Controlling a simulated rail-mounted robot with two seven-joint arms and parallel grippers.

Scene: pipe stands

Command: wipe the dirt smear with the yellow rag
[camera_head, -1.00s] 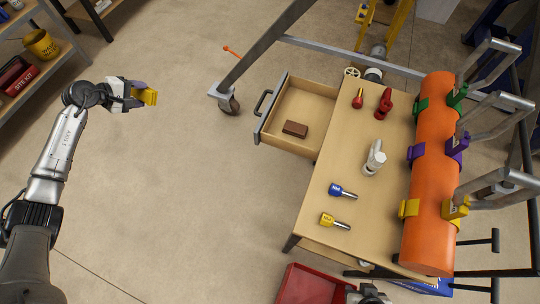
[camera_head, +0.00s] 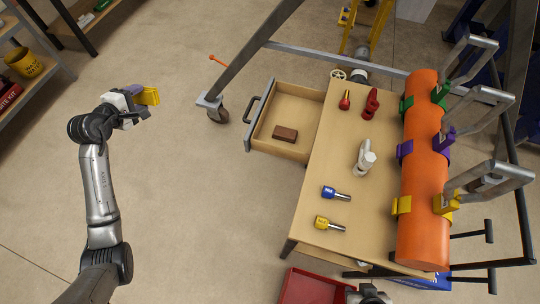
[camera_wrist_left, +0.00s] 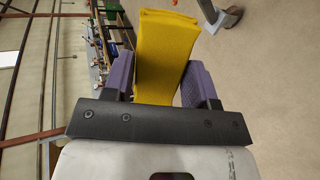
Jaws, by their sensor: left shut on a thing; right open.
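My left gripper (camera_head: 140,100) is shut on the yellow rag (camera_head: 149,96), held over open floor at the left of the head view. In the left wrist view the rag (camera_wrist_left: 163,55) stands folded between the two purple finger pads of the gripper (camera_wrist_left: 168,85). My right gripper (camera_head: 370,294) is only partly in view at the bottom edge of the head view, open, beside the workbench's near end. I cannot make out the dirt smear in either view.
The workbench (camera_head: 329,170) holds blue and yellow tools, red items and a white fitting. Its drawer (camera_head: 290,103) is pulled out, with a brown block inside. An orange pipe (camera_head: 424,180) lies along its right side. A red tray (camera_head: 312,288) sits below. Floor between is clear.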

